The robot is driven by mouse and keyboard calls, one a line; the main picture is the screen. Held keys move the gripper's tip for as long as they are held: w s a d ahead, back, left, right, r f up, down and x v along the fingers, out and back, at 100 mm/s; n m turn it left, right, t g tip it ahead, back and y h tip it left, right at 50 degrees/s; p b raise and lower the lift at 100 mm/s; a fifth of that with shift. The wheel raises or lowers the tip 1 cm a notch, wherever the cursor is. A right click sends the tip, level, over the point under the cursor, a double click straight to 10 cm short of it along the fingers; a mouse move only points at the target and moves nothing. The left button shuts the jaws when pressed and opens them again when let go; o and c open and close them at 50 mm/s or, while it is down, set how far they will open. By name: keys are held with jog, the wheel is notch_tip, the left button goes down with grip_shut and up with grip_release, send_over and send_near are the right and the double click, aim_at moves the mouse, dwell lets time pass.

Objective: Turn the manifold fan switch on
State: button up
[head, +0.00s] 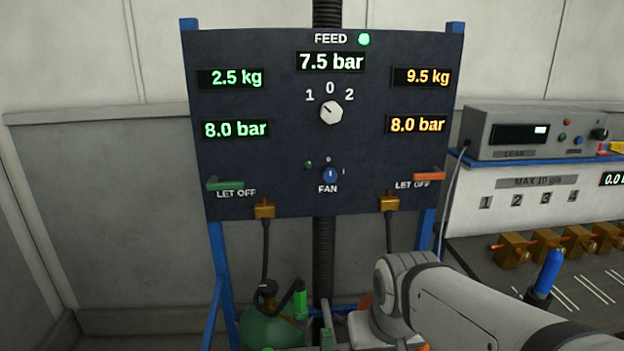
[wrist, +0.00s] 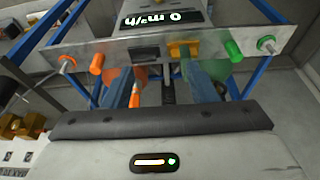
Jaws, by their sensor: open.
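The manifold fan switch (head: 330,174) is a small blue rotary knob low in the middle of the dark panel (head: 270,150), above the word FAN. A 0 mark is above it and another mark to its right. Its pointer appears to face up, near the 0, but it is small. A small dark green lamp (head: 308,165) is to its left. My gripper (wrist: 162,72) is open in the wrist view, with two bluish fingers apart and nothing seen held between them. It is away from the switch, which the wrist view does not show. I cannot make out the gripper in the head view.
A white selector knob (head: 331,112) is above the fan switch. A green lever (head: 225,185) and an orange lever (head: 429,177) flank it. A metal bar with colored fittings (wrist: 95,64) lies beyond my fingers, under a 0 m³/h display (wrist: 163,18). A green cylinder (head: 272,333) stands below.

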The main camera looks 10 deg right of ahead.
jog(key=shift+o, duration=0.6)
jog(key=w+r+t, duration=0.2)
jog(key=w+t, duration=0.1)
jog(key=w, duration=0.8)
jog(key=w+r+m+t, duration=0.1)
jog(key=w+r+t, duration=0.1)
jog(key=w, duration=0.9)
jog(key=shift+a+t+b, duration=0.15)
jog(key=shift+t+b, duration=0.25)
jog(key=shift+t, duration=0.5)
jog(key=m+t, duration=0.2)
jog(key=t, duration=0.6)
send_near(331, 177)
jog(key=w, duration=0.1)
jog(key=w+p, duration=0.1)
jog(key=w, duration=0.6)
jog(key=shift+w+a+r, duration=0.1)
jog(key=shift+w, duration=0.25)
jog(key=shift+c, duration=0.5)
jog(key=c, duration=0.9)
